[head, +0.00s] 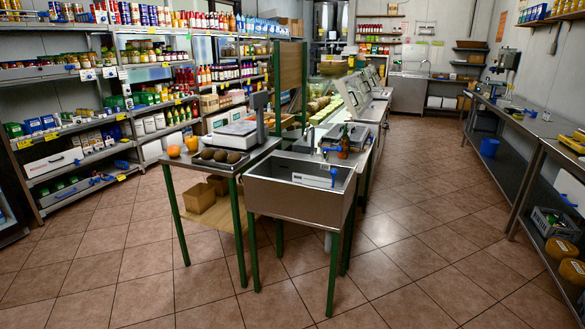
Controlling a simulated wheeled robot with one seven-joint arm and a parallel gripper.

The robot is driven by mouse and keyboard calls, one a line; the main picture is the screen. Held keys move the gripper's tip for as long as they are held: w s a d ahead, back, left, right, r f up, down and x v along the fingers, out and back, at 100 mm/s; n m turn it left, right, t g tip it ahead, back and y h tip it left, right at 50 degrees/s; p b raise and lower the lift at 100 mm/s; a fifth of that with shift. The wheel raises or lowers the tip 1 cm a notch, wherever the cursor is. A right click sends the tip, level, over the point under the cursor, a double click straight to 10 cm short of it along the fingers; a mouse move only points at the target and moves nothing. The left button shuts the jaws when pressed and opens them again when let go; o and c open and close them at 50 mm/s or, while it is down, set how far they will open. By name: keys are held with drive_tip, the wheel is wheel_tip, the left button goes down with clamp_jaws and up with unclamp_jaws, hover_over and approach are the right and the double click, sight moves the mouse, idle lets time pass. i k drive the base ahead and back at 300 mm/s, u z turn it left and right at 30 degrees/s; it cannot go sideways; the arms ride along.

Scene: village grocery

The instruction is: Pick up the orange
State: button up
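The orange (174,151) is small and round. It sits on the near left corner of a metal table (178,163) with green legs. A yellow-orange item (192,143), perhaps a pepper, stands just behind and to its right. A dark tray of several brown round items (220,156) lies to the right of the orange. Nothing covers the orange in this view. My gripper is not in view.
A scale (235,133) stands behind the tray. A metal sink (300,188) adjoins the table on the right. Cardboard boxes (199,197) sit on the lower shelf. Stocked shelves (70,130) line the left wall. The tiled floor (130,250) in front is clear.

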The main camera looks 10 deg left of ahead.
sight(173, 151)
drive_tip(key=u, duration=0.15)
drive_tip(key=i, duration=1.2)
drive_tip(key=u, duration=0.65)
drive_tip(key=i, duration=1.25)
drive_tip(key=u, duration=1.2)
drive_tip(key=i, duration=1.1)
drive_tip(key=u, duration=0.65)
drive_tip(key=i, duration=0.3)
drive_tip(key=u, duration=0.1)
